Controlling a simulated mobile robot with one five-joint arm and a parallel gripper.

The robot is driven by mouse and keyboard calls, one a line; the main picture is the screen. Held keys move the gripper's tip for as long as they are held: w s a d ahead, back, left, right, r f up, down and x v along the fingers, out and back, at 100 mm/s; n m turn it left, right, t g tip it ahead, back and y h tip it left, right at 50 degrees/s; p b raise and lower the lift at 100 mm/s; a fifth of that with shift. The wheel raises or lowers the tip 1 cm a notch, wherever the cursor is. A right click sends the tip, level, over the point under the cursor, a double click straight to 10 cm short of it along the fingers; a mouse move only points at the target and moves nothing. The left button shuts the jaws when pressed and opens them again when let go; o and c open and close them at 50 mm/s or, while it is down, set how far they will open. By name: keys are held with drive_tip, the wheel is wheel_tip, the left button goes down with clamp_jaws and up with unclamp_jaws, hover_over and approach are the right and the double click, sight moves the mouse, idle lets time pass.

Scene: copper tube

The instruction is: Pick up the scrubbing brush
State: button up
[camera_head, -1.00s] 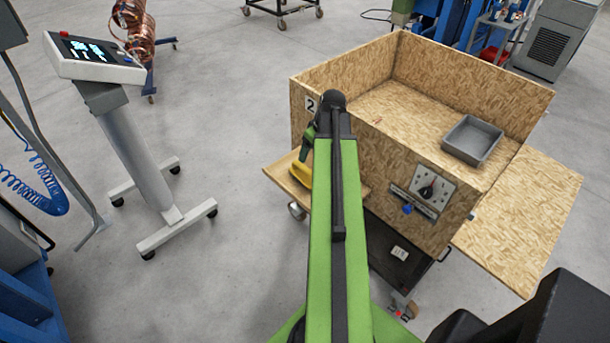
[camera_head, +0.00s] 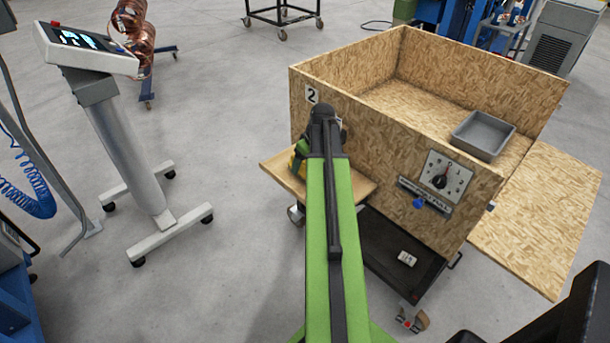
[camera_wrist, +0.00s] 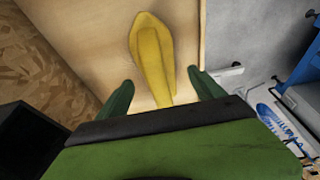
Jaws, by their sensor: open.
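The yellow scrubbing brush (camera_wrist: 152,50) lies on a light wooden shelf (camera_wrist: 95,35) in the wrist view. Its wide part is toward the top of the picture and its narrow end points toward my gripper (camera_wrist: 160,76). The two green fingers are apart, one to each side of the narrow end, with nothing held. In the head view only a little yellow of the brush (camera_head: 296,161) shows beside my gripper, at the left of the shelf (camera_head: 352,187). My arm hides most of it. Whether the fingers touch the brush cannot be told.
The shelf is fixed to a chipboard crate (camera_head: 390,150) marked 2, on a wheeled cart. A dial panel (camera_head: 446,180) is on its front and a grey tray (camera_head: 482,136) inside. A control stand (camera_head: 130,150) is at left, with clear floor between.

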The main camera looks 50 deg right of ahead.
sight(304, 169)
drive_tip(key=b+x, duration=0.2)
drive_tip(key=x, duration=0.2)
drive_tip(key=shift+s, duration=0.1)
drive_tip(key=shift+r, duration=0.2)
drive_tip(key=c, duration=1.6)
drive_tip(key=shift+o, duration=0.2)
wheel_tip(304, 169, up, 10)
drive_tip(key=p, duration=1)
drive_tip(key=shift+r, duration=0.15)
drive_tip(key=o, duration=0.8)
drive_tip(key=c, duration=0.5)
drive_tip(key=shift+c, duration=0.2)
